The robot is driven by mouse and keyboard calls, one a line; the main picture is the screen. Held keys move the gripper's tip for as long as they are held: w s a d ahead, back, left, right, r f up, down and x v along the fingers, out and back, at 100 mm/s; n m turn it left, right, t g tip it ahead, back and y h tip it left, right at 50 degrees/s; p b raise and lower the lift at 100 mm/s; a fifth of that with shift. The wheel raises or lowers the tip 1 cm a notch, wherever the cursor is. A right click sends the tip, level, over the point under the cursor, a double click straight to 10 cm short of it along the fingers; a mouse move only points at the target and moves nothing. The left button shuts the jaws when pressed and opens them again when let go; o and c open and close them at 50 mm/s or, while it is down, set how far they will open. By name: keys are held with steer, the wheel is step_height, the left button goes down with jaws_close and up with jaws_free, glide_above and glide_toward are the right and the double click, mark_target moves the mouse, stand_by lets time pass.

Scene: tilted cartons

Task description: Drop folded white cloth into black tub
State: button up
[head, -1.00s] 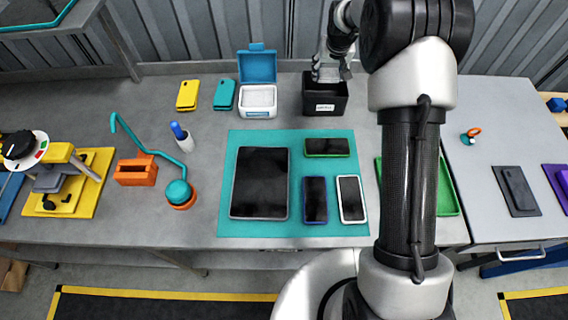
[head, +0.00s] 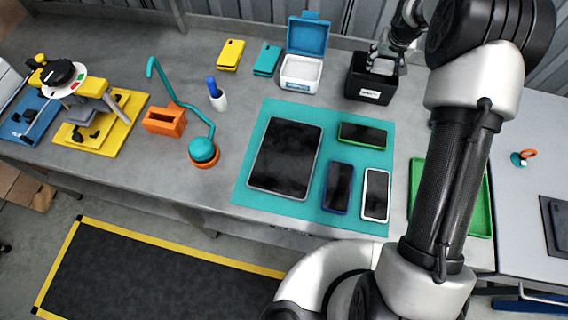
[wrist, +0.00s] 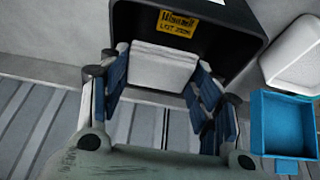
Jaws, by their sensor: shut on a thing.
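The black tub (head: 371,88) stands at the back of the bench with a white label on its front. My gripper (head: 384,60) is over the tub's open top, its fingers at the mouth. In the wrist view, my gripper (wrist: 160,85) is shut on the folded white cloth (wrist: 160,68), with a blue-padded finger on each side. The cloth's far end reaches into the opening of the tub (wrist: 240,30). A yellow label shows inside the tub beyond the cloth. The cloth (head: 382,67) is partly hidden by the fingers in the head view.
A white box (head: 300,73) with an open blue lid (head: 308,36) stands just left of the tub. Yellow (head: 231,54) and teal (head: 267,59) cases lie further left. A teal mat (head: 262,185) with a tablet and several phones is in front. A green tray (head: 480,215) is partly behind my arm.

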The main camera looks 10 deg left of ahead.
steer(key=o, duration=1)
steer(key=shift+r, duration=0.15)
steer(key=v, duration=1.1)
steer(key=shift+s+r, duration=0.25)
steer(key=shift+r, duration=0.05)
